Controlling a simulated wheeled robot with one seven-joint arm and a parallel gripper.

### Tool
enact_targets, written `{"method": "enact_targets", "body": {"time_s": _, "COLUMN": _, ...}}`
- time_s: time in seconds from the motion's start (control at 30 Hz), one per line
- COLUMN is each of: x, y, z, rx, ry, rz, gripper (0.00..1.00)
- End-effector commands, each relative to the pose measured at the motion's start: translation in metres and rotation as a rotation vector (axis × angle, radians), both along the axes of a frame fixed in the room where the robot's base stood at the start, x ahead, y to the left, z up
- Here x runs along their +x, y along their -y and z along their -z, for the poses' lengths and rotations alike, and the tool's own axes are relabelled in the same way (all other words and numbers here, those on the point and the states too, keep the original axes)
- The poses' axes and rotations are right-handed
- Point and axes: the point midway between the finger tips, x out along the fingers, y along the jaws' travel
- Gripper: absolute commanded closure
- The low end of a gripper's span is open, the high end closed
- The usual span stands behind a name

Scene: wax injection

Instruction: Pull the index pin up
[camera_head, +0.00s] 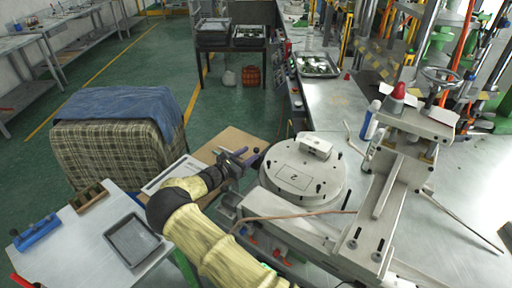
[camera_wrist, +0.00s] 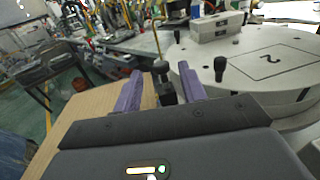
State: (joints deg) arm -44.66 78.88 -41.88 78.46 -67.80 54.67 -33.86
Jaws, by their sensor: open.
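The index pin (camera_wrist: 162,70) is a black round-topped knob on a dark stem at the left edge of the round turntable (camera_wrist: 283,98). In the wrist view, my gripper (camera_wrist: 163,82) is open, with one purple finger to the left of the pin and one to its right. A gap shows between the left finger and the pin; contact on the right is hard to tell. In the head view, my gripper (camera_head: 246,160) reaches to the left side of the turntable (camera_head: 304,196). The pin's lower part is hidden behind my gripper body.
A white block (camera_head: 315,146) sits on the turntable, with several black knobs around the top. A heavy metal press frame (camera_head: 387,207) stands to the right. A brown board (camera_head: 232,143) lies left of the turntable. A side table with a grey tray (camera_head: 132,240) is at lower left.

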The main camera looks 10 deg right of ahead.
Motion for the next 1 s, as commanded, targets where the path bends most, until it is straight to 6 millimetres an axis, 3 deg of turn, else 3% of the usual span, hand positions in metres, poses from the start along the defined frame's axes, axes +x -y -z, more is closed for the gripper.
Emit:
{"method": "enact_targets", "body": {"time_s": 0.23, "x": 0.021, "y": 0.033, "z": -0.001, "rx": -0.001, "ry": 0.0, "rz": 0.003, "gripper": 0.59}}
{"method": "enact_targets", "body": {"time_s": 0.6, "x": 0.025, "y": 0.038, "z": 0.0, "rx": -0.001, "ry": -0.001, "rz": 0.0, "gripper": 0.59}}
{"method": "enact_targets", "body": {"time_s": 0.63, "x": 0.025, "y": 0.038, "z": 0.0, "rx": -0.001, "ry": -0.001, "rz": 0.0, "gripper": 0.61}}
{"method": "enact_targets", "body": {"time_s": 0.83, "x": 0.025, "y": 0.038, "z": 0.0, "rx": -0.001, "ry": -0.001, "rz": 0.0, "gripper": 1.0}}
{"method": "enact_targets", "body": {"time_s": 1.0, "x": 0.025, "y": 0.036, "z": -0.001, "rx": -0.001, "ry": 0.001, "rz": -0.002, "gripper": 1.0}}
